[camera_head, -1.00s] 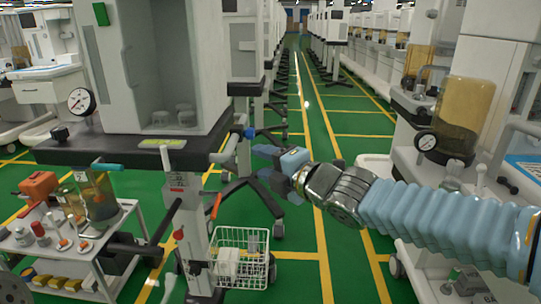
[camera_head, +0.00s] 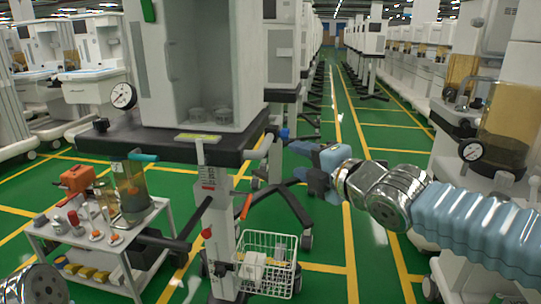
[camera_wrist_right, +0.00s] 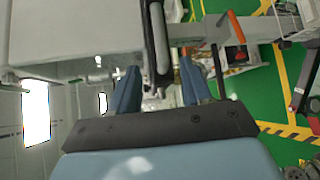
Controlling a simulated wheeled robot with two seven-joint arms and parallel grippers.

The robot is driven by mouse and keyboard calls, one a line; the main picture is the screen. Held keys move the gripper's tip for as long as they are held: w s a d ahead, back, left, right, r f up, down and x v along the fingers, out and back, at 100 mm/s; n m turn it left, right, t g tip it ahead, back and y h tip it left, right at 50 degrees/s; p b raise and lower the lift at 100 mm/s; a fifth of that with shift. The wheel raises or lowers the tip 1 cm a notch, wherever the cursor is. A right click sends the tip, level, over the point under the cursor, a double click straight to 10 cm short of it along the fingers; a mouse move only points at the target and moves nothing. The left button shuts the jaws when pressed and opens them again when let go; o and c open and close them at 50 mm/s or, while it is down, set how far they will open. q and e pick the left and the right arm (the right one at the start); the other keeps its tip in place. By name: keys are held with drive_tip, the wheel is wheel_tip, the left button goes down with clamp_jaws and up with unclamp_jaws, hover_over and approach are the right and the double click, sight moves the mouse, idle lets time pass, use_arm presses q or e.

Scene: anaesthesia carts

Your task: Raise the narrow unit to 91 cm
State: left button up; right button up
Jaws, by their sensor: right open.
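The narrow unit (camera_head: 190,60) is a tall white cabinet on a dark tabletop, carried by a white column (camera_head: 222,240). A scale (camera_head: 208,178) is on the upper column; its reading is too small to tell. A red-orange lever (camera_head: 246,206) sticks out beside the column, and it seems to show in the wrist view (camera_wrist_right: 236,27). My right gripper (camera_head: 309,165) is open and empty, just right of the tabletop's light side handle (camera_head: 264,146). In the wrist view the handle's bar (camera_wrist_right: 158,40) lies ahead of the fingers; contact cannot be told. My left gripper is out of view.
A wire basket (camera_head: 266,264) hangs low on the column. A white trolley (camera_head: 100,238) with bottles and an orange tool stands at left. A cart with an amber canister (camera_head: 505,125) stands at right.

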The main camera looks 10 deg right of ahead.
drive_tip(key=x, duration=1.2)
drive_tip(key=shift+w+p, duration=0.35)
drive_tip(key=shift+w, duration=0.05)
drive_tip(key=shift+a, duration=0.1)
clamp_jaws()
drive_tip(key=shift+f, duration=0.1)
